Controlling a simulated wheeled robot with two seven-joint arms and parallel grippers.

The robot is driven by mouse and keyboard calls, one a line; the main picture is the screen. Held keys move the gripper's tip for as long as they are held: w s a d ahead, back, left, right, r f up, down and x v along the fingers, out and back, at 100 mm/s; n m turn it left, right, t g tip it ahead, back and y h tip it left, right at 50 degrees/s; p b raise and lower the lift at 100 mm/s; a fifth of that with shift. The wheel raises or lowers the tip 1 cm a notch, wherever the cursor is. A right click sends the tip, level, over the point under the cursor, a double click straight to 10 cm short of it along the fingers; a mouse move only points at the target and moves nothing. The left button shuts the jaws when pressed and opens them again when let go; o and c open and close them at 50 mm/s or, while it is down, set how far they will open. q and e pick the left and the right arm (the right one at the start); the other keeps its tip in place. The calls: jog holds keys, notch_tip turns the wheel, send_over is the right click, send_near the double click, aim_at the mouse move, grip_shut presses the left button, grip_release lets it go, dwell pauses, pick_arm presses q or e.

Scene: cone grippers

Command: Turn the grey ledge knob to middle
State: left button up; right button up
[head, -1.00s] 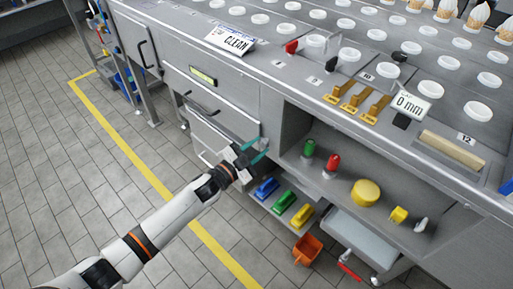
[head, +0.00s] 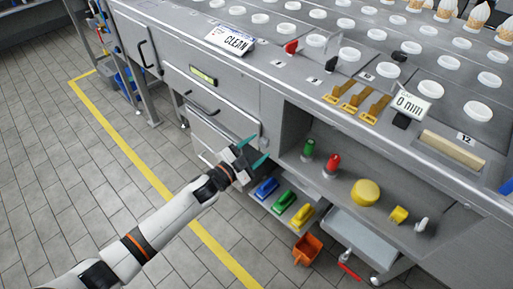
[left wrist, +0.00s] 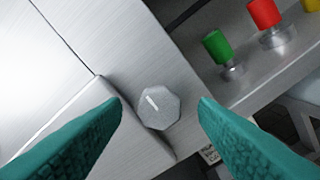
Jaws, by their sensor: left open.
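The grey knob (left wrist: 159,108) is a faceted dial on a metal face, with a short white mark slanting from upper left to lower right in the left wrist view. My left gripper (left wrist: 160,104) is open, its teal fingers on either side of the knob in that picture. I cannot tell whether they touch it; a gap shows on each side. In the head view my left gripper (head: 257,153) is at the left end of the open shelf, and I cannot make out the grey knob there. My right gripper is not in view.
A green knob (head: 308,147) and a red knob (head: 332,161) stand on the shelf, right of the gripper. Blue, green and yellow handled items (head: 284,201) lie on a lower shelf. An orange scoop (head: 307,248) hangs below. The tiled floor at left is clear.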

pick_arm(q)
jog(key=v, duration=0.7)
jog(key=shift+p, duration=0.3)
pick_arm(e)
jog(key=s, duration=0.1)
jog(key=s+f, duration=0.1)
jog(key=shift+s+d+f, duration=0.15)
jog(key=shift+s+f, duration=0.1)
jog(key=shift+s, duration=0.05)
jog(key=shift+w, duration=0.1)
